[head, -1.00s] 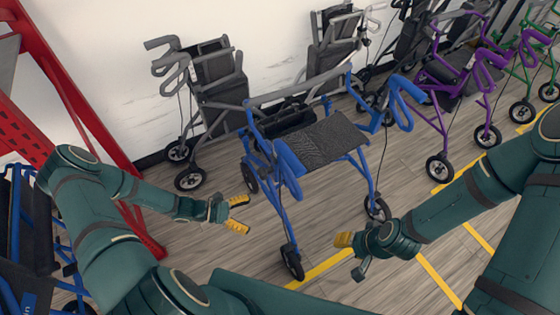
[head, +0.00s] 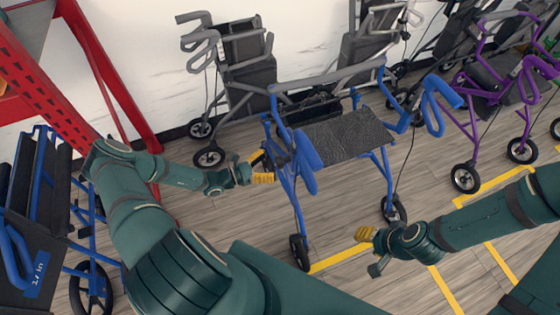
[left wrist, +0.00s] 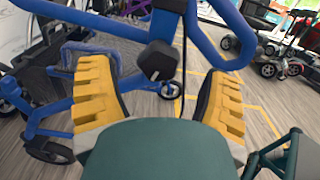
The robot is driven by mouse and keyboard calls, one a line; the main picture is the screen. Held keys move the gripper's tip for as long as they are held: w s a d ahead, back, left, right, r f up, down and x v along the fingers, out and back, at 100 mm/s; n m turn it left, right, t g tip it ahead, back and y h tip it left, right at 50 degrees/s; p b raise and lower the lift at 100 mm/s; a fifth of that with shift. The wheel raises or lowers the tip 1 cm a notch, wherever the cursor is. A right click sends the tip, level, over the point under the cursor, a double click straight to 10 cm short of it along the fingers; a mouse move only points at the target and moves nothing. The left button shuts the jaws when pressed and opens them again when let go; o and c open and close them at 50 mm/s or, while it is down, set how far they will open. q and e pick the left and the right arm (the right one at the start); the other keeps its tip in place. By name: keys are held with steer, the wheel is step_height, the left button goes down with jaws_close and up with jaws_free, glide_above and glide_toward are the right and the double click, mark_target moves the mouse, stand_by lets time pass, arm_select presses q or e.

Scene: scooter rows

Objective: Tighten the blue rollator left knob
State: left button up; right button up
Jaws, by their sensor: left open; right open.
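The blue rollator (head: 300,185) stands upright in front of me, with a dark seat (head: 345,138) and blue handles. Its left knob, a black knob (left wrist: 156,62), shows in the left wrist view on a blue frame tube, ahead of and between my fingers. My left gripper (head: 262,168) is open beside the rollator's left frame; its yellow fingertips (left wrist: 160,100) stand apart on both sides of the knob and nothing is visibly gripped. In the head view the knob is hard to make out behind the gripper. My right gripper (head: 362,242) is empty and open, low to the right of the rollator.
Grey rollators (head: 240,85) stand along the white wall behind. A purple rollator (head: 490,100) is at the right. A red rack (head: 110,80) and a folded blue walker (head: 40,220) are at the left. Yellow lines mark the wooden floor.

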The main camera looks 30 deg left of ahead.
mark_target(276, 162)
arm_select(q)
steer(key=shift+x, duration=2.25)
steer(key=c, duration=1.2)
